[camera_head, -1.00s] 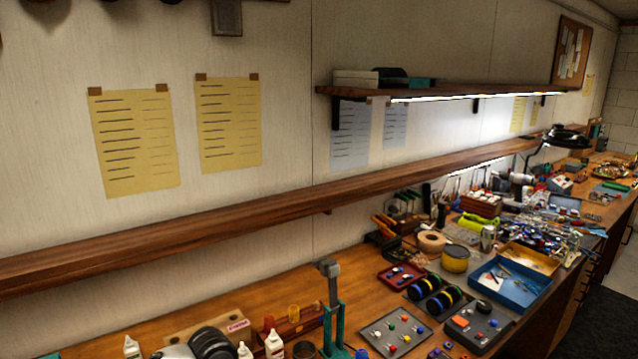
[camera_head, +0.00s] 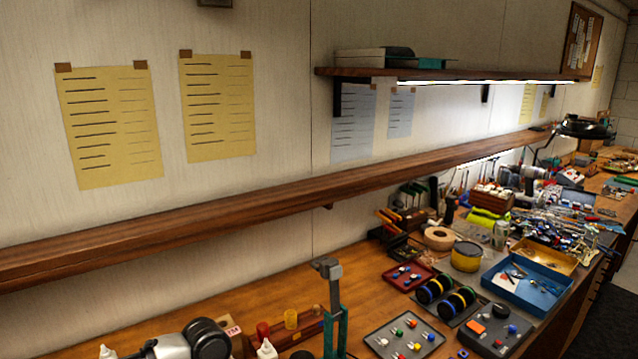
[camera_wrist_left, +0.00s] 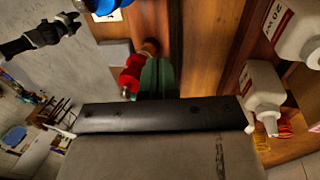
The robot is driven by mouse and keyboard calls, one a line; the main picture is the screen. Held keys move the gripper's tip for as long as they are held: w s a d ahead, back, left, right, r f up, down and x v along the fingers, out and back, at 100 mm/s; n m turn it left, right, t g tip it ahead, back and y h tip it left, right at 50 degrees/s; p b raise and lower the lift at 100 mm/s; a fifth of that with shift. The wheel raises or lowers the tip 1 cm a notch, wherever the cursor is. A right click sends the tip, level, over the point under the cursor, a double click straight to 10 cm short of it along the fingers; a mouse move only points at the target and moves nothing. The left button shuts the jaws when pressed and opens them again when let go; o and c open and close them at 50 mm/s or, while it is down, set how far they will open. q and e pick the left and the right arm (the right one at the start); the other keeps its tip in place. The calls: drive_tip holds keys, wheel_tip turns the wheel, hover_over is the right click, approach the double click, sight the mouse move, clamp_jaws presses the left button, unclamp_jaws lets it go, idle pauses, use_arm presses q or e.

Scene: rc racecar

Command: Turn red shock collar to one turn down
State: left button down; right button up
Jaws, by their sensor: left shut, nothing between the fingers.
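In the left wrist view, my left gripper (camera_wrist_left: 158,70) shows as a short green tip beyond a black bar. It is shut and empty. A shiny red rounded part (camera_wrist_left: 131,76) is just left of the tip; I cannot tell whether it is the shock collar or whether the gripper touches it. No shock collar can be made out in the head view. My left gripper cannot be picked out in the head view.
White bottles (camera_wrist_left: 262,88) stand right of the gripper. A grey parts tray (camera_head: 404,338), black wheels (camera_head: 208,338) and a blue tray (camera_head: 520,288) crowd the bench. A long shelf (camera_head: 240,210) runs above.

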use_arm(q)
drive_tip(key=shift+x, duration=0.8)
use_arm(e)
drive_tip(key=shift+s+d+r, duration=0.1)
drive_tip(key=shift+s+d, duration=0.05)
drive_tip(key=shift+d, duration=0.05)
use_arm(q)
drive_tip(key=shift+s+d, duration=0.1)
drive_tip(key=shift+d, duration=0.05)
use_arm(e)
drive_tip(key=shift+w+r, duration=0.25)
drive_tip(key=shift+w, duration=0.05)
use_arm(q)
drive_tip(key=shift+s+d+p, duration=0.2)
drive_tip(key=shift+d+p, duration=0.05)
drive_tip(key=shift+p, duration=0.3)
use_arm(e)
drive_tip(key=shift+r, duration=0.3)
use_arm(q)
drive_tip(key=shift+f, duration=0.1)
use_arm(e)
drive_tip(key=shift+a, duration=0.15)
drive_tip(key=shift+r, duration=0.25)
use_arm(q)
drive_tip(key=shift+w+d+p, duration=0.3)
drive_tip(key=shift+p, duration=0.95)
use_arm(e)
drive_tip(key=shift+r, duration=1)
